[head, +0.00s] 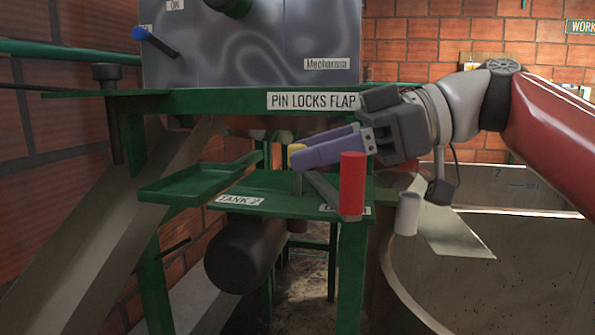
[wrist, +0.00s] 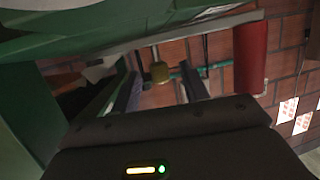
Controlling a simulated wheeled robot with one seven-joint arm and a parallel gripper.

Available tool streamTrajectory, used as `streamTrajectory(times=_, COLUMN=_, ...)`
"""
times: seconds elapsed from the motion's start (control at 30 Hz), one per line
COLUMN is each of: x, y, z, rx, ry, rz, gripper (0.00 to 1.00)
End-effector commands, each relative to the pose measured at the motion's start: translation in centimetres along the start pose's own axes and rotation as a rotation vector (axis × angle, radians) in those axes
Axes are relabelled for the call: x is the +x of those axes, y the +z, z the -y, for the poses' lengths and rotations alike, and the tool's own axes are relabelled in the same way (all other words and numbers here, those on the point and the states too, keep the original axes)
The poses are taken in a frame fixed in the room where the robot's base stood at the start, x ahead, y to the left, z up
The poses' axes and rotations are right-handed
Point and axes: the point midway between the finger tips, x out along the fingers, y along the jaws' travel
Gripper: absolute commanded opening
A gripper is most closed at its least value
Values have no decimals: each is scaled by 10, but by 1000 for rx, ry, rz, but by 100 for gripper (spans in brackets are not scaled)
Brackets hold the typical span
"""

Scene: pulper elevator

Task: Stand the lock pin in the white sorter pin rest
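A pin with a brass-yellow head (head: 296,148) and grey shaft, which looks like the lock pin, stands upright at the green shelf under the "PIN LOCKS FLAP" sign. Its yellow head also shows in the wrist view (wrist: 159,72). My gripper (head: 300,157) reaches in from the right with purple fingers close to the head. In the wrist view my gripper (wrist: 160,75) is open, the head lying between the finger lines with gaps on both sides. Whether the tips reach around it I cannot tell.
A red handle (head: 352,183) on a grey bar stands right of the pin, below my gripper; it also shows in the wrist view (wrist: 250,57). A green tray (head: 190,184) lies left. A pale cylinder (head: 407,213) and round tank (head: 490,265) are right. A dark post (head: 110,115) stands far left.

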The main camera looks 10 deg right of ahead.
Motion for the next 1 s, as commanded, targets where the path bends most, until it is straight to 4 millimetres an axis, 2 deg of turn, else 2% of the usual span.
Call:
streamTrajectory(times=0.03, x=0, y=0, z=0, rx=0, ry=0, rz=0, gripper=38)
streamTrajectory(times=0.33, x=-1, y=0, z=0, rx=0, ry=0, rz=0, gripper=0)
streamTrajectory(times=0.7, x=-2, y=-5, z=0, rx=-1, ry=0, rz=-1, gripper=0)
streamTrajectory(times=0.77, x=-4, y=-12, z=0, rx=-2, ry=1, rz=-1, gripper=0)
streamTrajectory(times=1.0, x=-18, y=-60, z=0, rx=-4, ry=0, rz=1, gripper=0)
